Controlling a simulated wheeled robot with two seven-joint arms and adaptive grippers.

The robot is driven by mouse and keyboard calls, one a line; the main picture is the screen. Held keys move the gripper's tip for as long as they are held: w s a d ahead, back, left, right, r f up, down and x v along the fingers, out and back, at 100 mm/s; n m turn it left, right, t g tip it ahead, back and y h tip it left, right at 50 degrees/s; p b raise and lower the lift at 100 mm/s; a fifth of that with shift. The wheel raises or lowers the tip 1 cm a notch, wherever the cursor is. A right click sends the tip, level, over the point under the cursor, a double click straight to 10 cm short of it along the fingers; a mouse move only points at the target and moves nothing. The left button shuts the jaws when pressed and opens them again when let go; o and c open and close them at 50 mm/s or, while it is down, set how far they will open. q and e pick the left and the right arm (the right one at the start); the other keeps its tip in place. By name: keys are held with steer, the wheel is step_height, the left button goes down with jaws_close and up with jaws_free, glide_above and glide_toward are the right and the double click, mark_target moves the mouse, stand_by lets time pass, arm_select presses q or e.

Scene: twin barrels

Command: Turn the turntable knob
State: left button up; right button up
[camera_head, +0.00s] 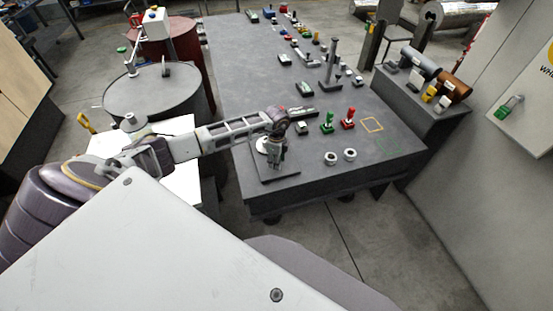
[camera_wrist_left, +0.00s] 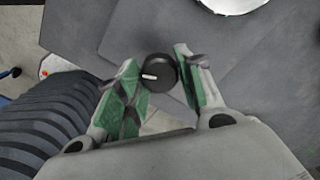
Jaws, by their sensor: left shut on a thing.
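The turntable is a dark flat plate (camera_head: 259,174) with a shiny round disc, at the near left corner of the long grey table. The disc's edge (camera_wrist_left: 232,4) shows at the top of the left wrist view. The turntable knob (camera_wrist_left: 160,74) is black and round with a white pointer mark. My left gripper (camera_head: 275,165) points down over the plate and hides the knob in the head view. In the left wrist view its green-padded fingers stand on either side of the knob, shut on it. My right gripper is not in view.
On the grey table (camera_head: 237,72), green (camera_head: 327,124) and red (camera_head: 348,119) joysticks and two white rings (camera_head: 331,158) stand right of the gripper. Small devices fill the far part. A dark drum (camera_head: 150,92) stands left of the table. The table's near right corner is clear.

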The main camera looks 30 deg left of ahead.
arm_select(q)
steer(key=shift+n+p, duration=0.35)
steer(key=shift+n, duration=0.65)
steer(key=o, duration=1)
step_height(320, 180, up, 12)
stand_by(0.6)
